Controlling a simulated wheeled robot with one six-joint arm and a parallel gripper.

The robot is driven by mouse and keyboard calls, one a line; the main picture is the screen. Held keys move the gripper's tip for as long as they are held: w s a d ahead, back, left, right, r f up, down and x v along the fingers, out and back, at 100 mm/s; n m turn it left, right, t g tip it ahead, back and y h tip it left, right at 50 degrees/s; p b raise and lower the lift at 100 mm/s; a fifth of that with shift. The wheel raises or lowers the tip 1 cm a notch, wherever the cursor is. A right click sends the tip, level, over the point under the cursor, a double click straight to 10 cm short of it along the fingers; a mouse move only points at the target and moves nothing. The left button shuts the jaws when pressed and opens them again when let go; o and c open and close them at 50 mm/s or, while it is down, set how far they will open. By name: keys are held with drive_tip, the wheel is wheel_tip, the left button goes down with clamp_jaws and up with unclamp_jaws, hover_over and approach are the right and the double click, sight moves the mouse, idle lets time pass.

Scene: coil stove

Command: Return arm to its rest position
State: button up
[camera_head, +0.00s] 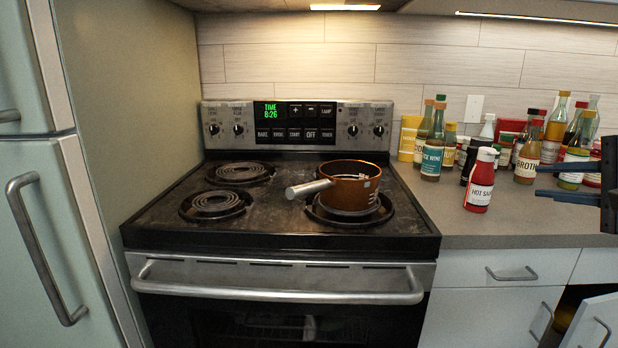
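My gripper (538,181) reaches in from the right edge, with its black body (609,185) partly cut off by the frame. Its two dark blue fingers point left, one above the other, with a clear gap between them. It is open, and I see nothing held in it. In the picture it overlaps the bottles at the right of the counter; whether it touches any of them I cannot tell. The rest of my arm is out of view.
A copper pot (349,190) sits on the stove's (262,240) front right coil, handle pointing left. Several bottles, including a red hot sauce bottle (480,182), stand on the grey counter (445,212). A cabinet door (598,325) hangs open at the lower right. A fridge (35,190) stands left.

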drive_tip(key=s+a+f+n+g+p, duration=0.2)
drive_tip(key=s+a+f+n+g, duration=0.2)
drive_tip(key=a+f+n+g, duration=0.3)
drive_tip(key=s+a+f+n+g+p, duration=0.3)
drive_tip(key=s+a+f+n+g, duration=0.2)
drive_tip(key=a+f+n, duration=0.5)
drive_tip(key=a+f+g, duration=0.2)
drive_tip(key=a+f, duration=0.2)
drive_tip(key=a, duration=0.1)
drive_tip(key=shift+s+f, duration=0.15)
